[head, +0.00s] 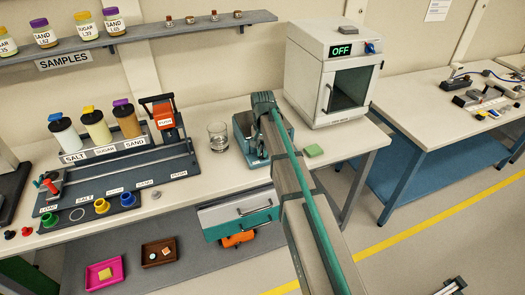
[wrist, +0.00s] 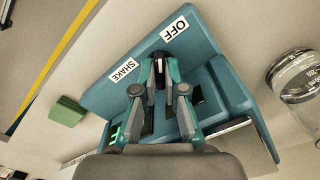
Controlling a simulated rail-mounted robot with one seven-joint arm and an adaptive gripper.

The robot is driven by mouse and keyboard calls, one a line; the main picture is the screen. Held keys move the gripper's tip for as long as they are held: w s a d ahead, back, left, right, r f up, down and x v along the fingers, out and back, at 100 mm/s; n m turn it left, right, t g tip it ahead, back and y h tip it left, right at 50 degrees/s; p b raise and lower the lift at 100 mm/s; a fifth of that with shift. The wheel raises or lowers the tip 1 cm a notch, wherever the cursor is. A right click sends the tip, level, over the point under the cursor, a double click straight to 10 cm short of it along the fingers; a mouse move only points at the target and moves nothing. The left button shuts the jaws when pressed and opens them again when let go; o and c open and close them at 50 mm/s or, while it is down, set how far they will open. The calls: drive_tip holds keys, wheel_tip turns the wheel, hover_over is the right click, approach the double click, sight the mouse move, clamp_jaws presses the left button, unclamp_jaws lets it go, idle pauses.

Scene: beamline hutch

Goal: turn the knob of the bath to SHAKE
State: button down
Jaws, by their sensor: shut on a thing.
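The bath is a teal box that shows in the wrist view (wrist: 105,97), with a white OFF label and a white SHAKE label on its sloped face. In the head view the bath (head: 244,146) stands on the bench, partly hidden by my arm. Its dark knob (wrist: 159,61) sits between the two labels. My gripper (wrist: 160,80) is shut on the knob, with a finger on each side. The fingers cover part of the knob, so I cannot tell exactly where it points.
A glass beaker (head: 218,137) stands just left of the bath. A green block (head: 314,151) lies to its right. A white oven (head: 303,82) with an OFF display stands behind and right. The rack with jars (head: 176,166) is farther left.

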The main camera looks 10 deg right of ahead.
drive_tip(key=n, duration=0.9)
drive_tip(key=shift+w+d+n, duration=0.1)
drive_tip(key=shift+n, duration=0.3)
drive_tip(key=n, duration=0.5)
drive_tip(key=shift+n, duration=0.3)
drive_tip(key=c, duration=1.5)
unclamp_jaws()
wheel_tip(320, 180, up, 12)
